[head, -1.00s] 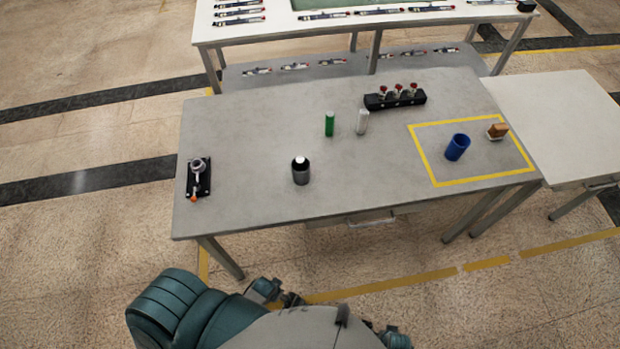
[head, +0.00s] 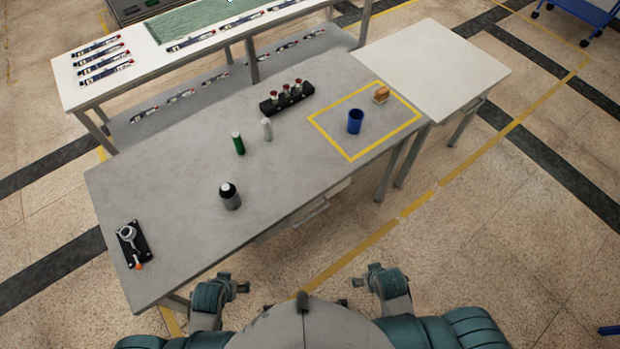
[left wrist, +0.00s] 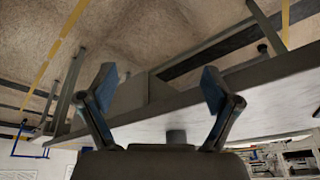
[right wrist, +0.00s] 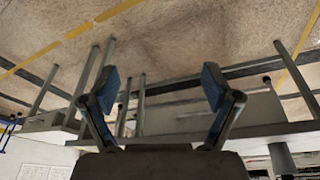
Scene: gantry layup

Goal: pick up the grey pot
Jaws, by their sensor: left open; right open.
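The grey pot (head: 230,199) stands upright on the grey table in the head view, left of the middle, with a dark upper part and a white top. My left gripper (head: 236,283) is below the pot in the picture, in front of the table's near edge, open and empty. My right gripper (head: 364,276) is further right, also short of the table, open and empty. The left wrist view shows the spread fingers (left wrist: 157,90) and a grey cylinder beyond, possibly the pot. The right wrist view shows spread fingers (right wrist: 162,90) with nothing between them.
A white table (head: 435,65) adjoins at right.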

